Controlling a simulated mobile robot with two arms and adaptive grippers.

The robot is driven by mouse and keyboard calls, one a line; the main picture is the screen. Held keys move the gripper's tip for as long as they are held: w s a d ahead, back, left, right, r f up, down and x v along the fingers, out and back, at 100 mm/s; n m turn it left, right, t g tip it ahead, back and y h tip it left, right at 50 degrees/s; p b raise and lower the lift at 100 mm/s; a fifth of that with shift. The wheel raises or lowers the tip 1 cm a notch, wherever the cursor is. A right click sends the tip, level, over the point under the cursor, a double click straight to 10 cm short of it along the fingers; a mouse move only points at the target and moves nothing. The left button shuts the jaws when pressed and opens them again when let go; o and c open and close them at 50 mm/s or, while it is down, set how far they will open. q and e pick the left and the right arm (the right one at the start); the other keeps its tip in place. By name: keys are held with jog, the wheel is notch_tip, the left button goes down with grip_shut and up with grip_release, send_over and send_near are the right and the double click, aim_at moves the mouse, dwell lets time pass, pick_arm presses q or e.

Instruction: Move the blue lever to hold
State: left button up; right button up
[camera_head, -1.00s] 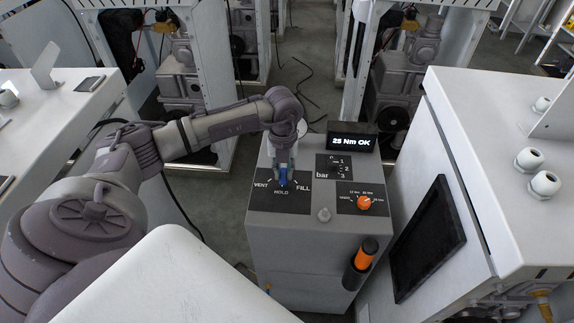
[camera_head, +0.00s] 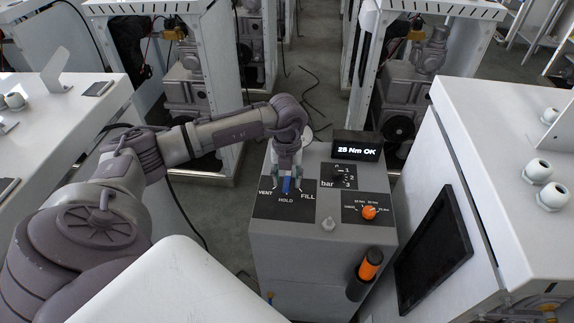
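The blue lever (camera_head: 287,186) stands on the black VENT/HOLD/FILL plate (camera_head: 270,207) on top of the grey dispenser cabinet. It points toward the HOLD label, between VENT on the left and FILL on the right. My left gripper (camera_head: 288,184) is above the plate, pointing down. Its fingers are apart, one on each side of the lever; I cannot tell whether either touches it. The upper part of the lever is partly hidden by the gripper. My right gripper is not in view.
The same cabinet carries a bar selector (camera_head: 338,174), an orange knob (camera_head: 369,212), a display (camera_head: 357,147) reading "25 Nm OK" and an orange-black handle (camera_head: 365,273) on its front. A white cabinet with a dark screen (camera_head: 434,251) stands close on the right.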

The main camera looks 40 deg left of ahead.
aim_at(287, 182)
pick_arm(q)
notch_tip(287, 182, up, 12)
dwell(0.6)
dwell(0.4)
